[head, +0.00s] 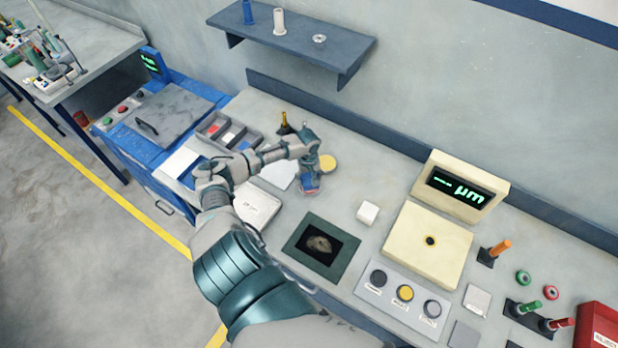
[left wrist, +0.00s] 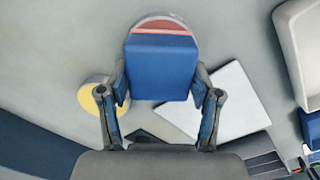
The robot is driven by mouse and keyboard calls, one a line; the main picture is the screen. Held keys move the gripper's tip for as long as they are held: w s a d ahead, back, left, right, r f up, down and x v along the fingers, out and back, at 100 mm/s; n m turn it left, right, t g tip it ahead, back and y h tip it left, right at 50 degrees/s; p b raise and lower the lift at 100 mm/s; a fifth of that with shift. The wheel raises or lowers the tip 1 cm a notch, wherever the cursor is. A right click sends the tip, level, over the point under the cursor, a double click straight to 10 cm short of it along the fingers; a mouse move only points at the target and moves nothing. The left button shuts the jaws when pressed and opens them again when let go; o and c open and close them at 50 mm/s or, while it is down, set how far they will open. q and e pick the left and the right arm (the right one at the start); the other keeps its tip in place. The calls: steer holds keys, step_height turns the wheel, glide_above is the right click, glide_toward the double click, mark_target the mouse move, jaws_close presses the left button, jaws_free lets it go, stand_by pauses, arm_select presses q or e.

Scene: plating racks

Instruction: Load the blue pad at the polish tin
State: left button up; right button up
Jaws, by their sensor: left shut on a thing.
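My left gripper (head: 310,178) is shut on a blue pad, with a finger on either side of it. The blue pad (left wrist: 162,68) fills the space between the fingertips in the left wrist view. A round, reddish-topped tin (left wrist: 162,24) shows past the pad's far edge, partly covered by it. I cannot tell whether pad and tin touch. A yellow-topped round tin (head: 328,163) stands just beside the gripper on the bench, and it also shows in the left wrist view (left wrist: 92,97). My right gripper is not in view.
A divided tray (head: 213,133) lies behind my left forearm. A dark-framed mat (head: 338,262), a small white block (head: 368,212) and a cream gauge (head: 428,240) with a green display stand to the right. A wall shelf (head: 290,42) hangs above the bench.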

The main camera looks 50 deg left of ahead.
mark_target(309, 177)
arm_select(q)
steer(key=shift+s+d+f+p, duration=0.1)
steer(key=shift+f+p, duration=0.05)
steer(key=shift+p, duration=0.35)
stand_by(1.6)
steer(key=shift+r, duration=3.65)
